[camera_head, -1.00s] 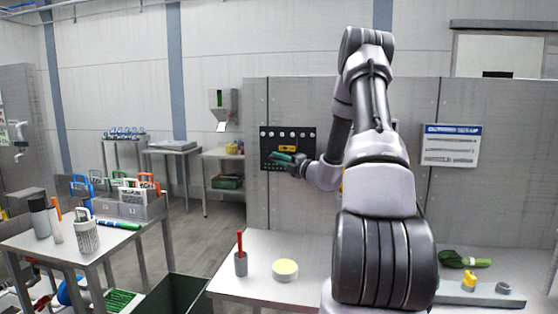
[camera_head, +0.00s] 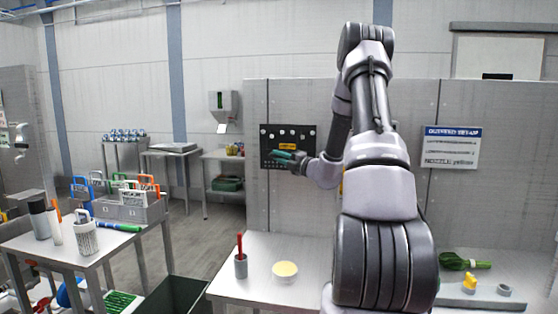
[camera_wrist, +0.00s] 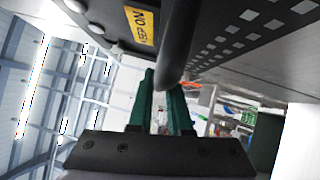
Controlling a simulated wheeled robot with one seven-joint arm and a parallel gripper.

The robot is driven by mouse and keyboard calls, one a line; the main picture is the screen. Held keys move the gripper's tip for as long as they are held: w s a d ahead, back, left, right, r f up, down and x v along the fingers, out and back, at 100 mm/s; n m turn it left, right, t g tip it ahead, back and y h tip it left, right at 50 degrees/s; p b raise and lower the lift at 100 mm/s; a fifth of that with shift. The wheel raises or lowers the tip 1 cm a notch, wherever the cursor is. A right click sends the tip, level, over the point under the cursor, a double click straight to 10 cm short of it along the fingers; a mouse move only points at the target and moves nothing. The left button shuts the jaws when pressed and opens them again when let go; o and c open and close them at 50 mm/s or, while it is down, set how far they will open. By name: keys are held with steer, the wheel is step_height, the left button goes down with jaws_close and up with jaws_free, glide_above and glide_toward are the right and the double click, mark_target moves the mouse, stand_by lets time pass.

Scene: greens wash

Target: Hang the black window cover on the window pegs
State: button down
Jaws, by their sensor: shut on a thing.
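The black window cover (camera_head: 303,142) is upright against the grey partition wall, left of my arm. It has a yellow label and a row of pale round spots along its top. In the wrist view the cover (camera_wrist: 225,18) fills the upper part, with its yellow label and pale round knobs along one edge. My gripper (camera_head: 284,157) is at the cover's front, with green fingers. In the wrist view my gripper (camera_wrist: 162,100) is shut on the cover's dark bar handle (camera_wrist: 177,48). Whether the knobs pass through the cover is unclear. The window behind is hidden.
A white table (camera_head: 252,283) below the cover bears a red-handled tool in a grey cup (camera_head: 241,264) and a yellow-topped round container (camera_head: 285,271). A sign (camera_head: 451,147) hangs on the wall at right. Greens (camera_head: 458,261) lie at lower right. Free floor shows at left.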

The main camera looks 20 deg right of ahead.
steer(key=shift+r, duration=1.35)
steer(key=shift+s+a, duration=0.25)
steer(key=shift+s, duration=0.1)
steer(key=shift+s+a+r, duration=0.1)
steer(key=shift+s+a, duration=0.1)
steer(key=shift+s, duration=0.15)
steer(key=shift+s+a, duration=0.1)
steer(key=shift+s, duration=0.05)
stand_by(0.5)
steer(key=shift+s+a, duration=0.5)
steer(key=shift+s, duration=0.2)
steer(key=shift+s+a, duration=0.45)
steer(key=shift+s, duration=0.25)
steer(key=shift+s+a, duration=0.2)
steer(key=shift+s, duration=0.05)
steer(key=s+a, duration=0.3)
steer(key=s, duration=0.2)
steer(key=shift+s+a, duration=0.2)
steer(key=shift+a, duration=0.1)
stand_by(0.5)
stand_by(0.4)
